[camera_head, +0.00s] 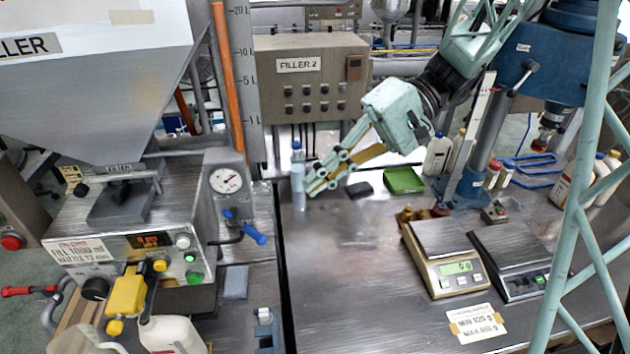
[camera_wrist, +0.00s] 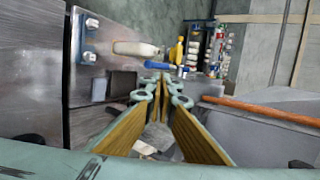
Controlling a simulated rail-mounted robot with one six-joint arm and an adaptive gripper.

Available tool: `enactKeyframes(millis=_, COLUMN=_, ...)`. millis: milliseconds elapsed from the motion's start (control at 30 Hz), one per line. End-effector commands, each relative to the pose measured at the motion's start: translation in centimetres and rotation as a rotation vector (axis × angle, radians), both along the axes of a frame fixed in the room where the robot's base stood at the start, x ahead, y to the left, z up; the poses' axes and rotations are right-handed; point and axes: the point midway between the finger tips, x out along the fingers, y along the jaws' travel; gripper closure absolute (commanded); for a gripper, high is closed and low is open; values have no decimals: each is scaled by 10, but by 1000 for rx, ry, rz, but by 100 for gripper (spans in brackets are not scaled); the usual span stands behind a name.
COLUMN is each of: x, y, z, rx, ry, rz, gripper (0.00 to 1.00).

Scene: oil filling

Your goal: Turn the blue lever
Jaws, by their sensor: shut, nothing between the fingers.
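The blue lever (camera_head: 246,228) sticks out to the lower right from the side of the filler machine, below its round gauge. My gripper (camera_head: 312,186) is to the right of the lever in the head view, above the metal bench and apart from the lever. Its fingers are shut and empty, pointing left and down. In the wrist view my gripper (camera_wrist: 160,84) has its fingertips together, with the blue lever (camera_wrist: 157,65) showing just past them. The lever's far end is partly hidden there by the fingertips.
A blue-grey bottle (camera_head: 298,176) stands close beside my fingertips in the head view. A green tray (camera_head: 404,181) and a scale (camera_head: 440,240) are to the right. The pressure gauge (camera_head: 225,181) sits above the lever. An orange pipe (camera_wrist: 262,110) crosses the wrist view's right side.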

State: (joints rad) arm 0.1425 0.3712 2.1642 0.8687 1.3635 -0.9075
Motion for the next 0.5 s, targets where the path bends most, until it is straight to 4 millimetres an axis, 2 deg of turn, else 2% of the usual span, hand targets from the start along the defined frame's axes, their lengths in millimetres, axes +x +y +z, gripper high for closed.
enactKeyframes(millis=500, x=-18, y=46, z=-31, rx=-1, ry=0, rz=2, gripper=100)
